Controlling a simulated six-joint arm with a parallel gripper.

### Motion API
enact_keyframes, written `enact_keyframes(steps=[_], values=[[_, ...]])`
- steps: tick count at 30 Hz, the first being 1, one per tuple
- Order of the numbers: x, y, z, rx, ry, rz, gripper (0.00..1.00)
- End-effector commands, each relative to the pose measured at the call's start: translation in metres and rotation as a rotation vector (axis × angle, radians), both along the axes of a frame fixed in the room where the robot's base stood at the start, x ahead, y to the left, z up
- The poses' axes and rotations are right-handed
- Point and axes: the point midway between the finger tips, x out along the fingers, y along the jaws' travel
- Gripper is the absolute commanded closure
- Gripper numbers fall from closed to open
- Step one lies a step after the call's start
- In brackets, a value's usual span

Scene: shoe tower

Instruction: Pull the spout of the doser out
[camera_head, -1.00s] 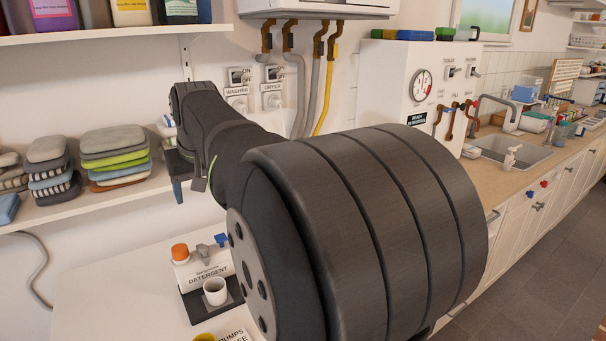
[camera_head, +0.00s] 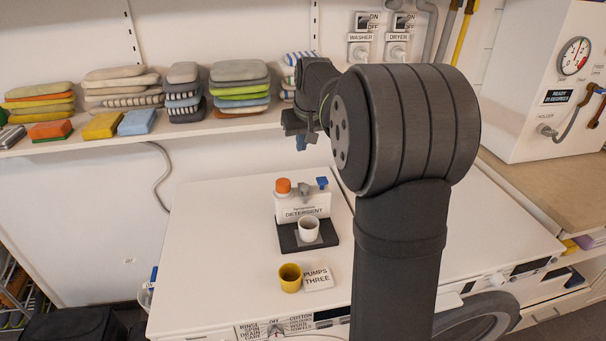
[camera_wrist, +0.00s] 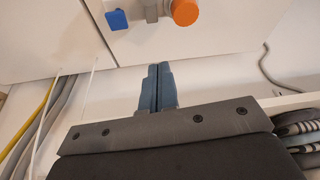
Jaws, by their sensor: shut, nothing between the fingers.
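The detergent doser (camera_head: 301,213) is a white box on the white machine top, with an orange cap (camera_head: 283,186), a grey spout (camera_head: 305,190) and a blue part (camera_head: 322,183) on top. A white cup (camera_head: 309,229) stands in front of it on a dark base (camera_head: 287,240). In the wrist view the grey spout (camera_wrist: 150,10) shows between the blue part (camera_wrist: 117,20) and the orange cap (camera_wrist: 185,12), cut by the top edge. My gripper (camera_wrist: 157,68) is shut and empty, its blue fingers together. In the head view my gripper (camera_head: 301,143) is above and behind the doser, apart from it.
A yellow cup (camera_head: 290,278) and a "PUMPS THREE" card (camera_head: 318,278) lie in front of the doser. A shelf (camera_head: 215,126) with folded cloths runs along the wall behind. The machine top (camera_head: 215,225) left of the doser is clear.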

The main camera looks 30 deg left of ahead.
Motion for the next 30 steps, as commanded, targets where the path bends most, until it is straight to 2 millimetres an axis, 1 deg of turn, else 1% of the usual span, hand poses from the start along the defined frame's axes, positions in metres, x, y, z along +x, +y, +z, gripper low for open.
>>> enact_keyframes(steps=[4, 8, 15, 19, 21, 24, 30], values=[[0.001, 0.002, -0.007, -0.002, 0.002, 0.0, 1.0], [0.005, 0.007, -0.026, -0.003, 0.004, 0.0, 1.0], [0.015, 0.021, -0.075, -0.003, 0.004, 0.0, 1.0], [0.02, 0.028, -0.099, -0.002, 0.002, 0.0, 1.0], [0.012, 0.016, -0.096, 0.0, 0.0, -0.001, 1.0], [0.005, 0.007, -0.098, -0.001, -0.001, 0.0, 1.0], [-0.002, -0.003, -0.1, 0.0, 0.0, -0.001, 1.0]])
